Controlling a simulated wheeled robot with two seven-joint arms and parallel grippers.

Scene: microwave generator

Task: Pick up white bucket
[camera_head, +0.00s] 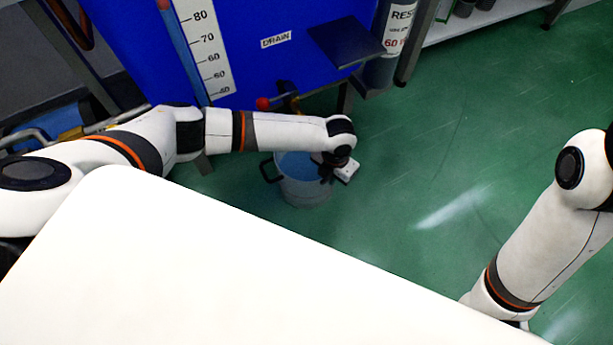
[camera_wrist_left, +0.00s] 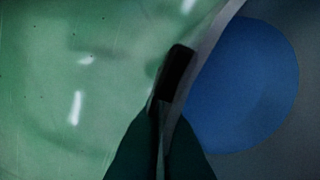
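The white bucket (camera_head: 304,191) is below the blue tank in the head view, by the drain, with a black handle showing at its left side and blue inside. My left gripper (camera_head: 332,172) is at the bucket's right side, partly hidden by its own wrist. In the left wrist view the two fingers of the left gripper (camera_wrist_left: 162,125) close together on the bucket's black side handle (camera_wrist_left: 176,72), beside its pale rim. The bucket's blue inside (camera_wrist_left: 243,85) lies to the right of the fingers. I cannot tell whether the bucket touches the floor. My right gripper is out of view.
The blue tank (camera_head: 255,60) with a scale strip (camera_head: 207,50) stands behind the bucket. A red-knobbed drain valve (camera_head: 264,104) and a dark shelf plate (camera_head: 346,42) stick out near it. A grey cylinder (camera_head: 381,72) stands at right. Green floor (camera_head: 450,160) is open to the right.

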